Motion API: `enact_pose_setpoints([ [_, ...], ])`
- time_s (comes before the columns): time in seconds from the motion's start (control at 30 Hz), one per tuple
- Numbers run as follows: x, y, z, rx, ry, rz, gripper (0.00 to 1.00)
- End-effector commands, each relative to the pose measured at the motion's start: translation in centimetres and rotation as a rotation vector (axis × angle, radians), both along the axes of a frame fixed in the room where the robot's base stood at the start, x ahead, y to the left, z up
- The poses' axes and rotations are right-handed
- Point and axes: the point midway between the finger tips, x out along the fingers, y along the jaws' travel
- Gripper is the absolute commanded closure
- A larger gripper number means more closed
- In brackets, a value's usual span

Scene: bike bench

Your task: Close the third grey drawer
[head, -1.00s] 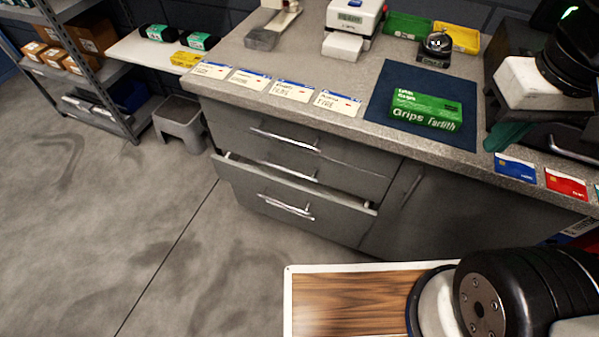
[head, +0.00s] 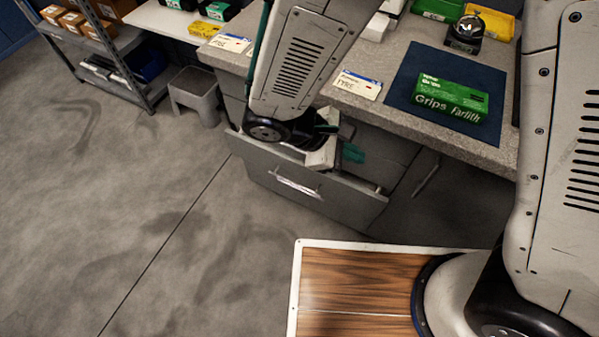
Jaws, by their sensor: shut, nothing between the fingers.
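The third grey drawer (head: 260,170), the lowest in the bench, stands pulled out, with a dark gap behind its front. Its silver handle (head: 297,185) is on the front. My arm reaches down from above, and my gripper (head: 348,150) is at the right part of the drawer, above and behind the top edge of its front. Its teal fingers are partly hidden by the wrist, and it is shut and holds nothing. Whether it touches the drawer cannot be told. My arm hides most of the upper drawers.
The worktop (head: 395,100) holds paper cards, a blue mat (head: 400,88) and a green grips box (head: 450,98). A grey step stool (head: 195,92) and a metal shelf (head: 95,70) stand at the left. The floor before the drawer is clear.

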Motion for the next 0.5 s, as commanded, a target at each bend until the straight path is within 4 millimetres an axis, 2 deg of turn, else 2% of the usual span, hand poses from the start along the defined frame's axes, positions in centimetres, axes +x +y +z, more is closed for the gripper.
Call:
enact_pose_setpoints([
  [0.03, -0.2, 1.3, -2.1, -0.049, 0.016, 0.095, 1.00],
  [0.17, -0.2, 4.5, -7.2, -0.156, 0.042, 0.345, 1.00],
  [0.4, -1.1, 10.0, -17.3, -0.308, 0.086, 0.809, 1.00],
  [0.5, -1.3, 12.2, -20.8, -0.339, 0.097, 0.976, 1.00],
])
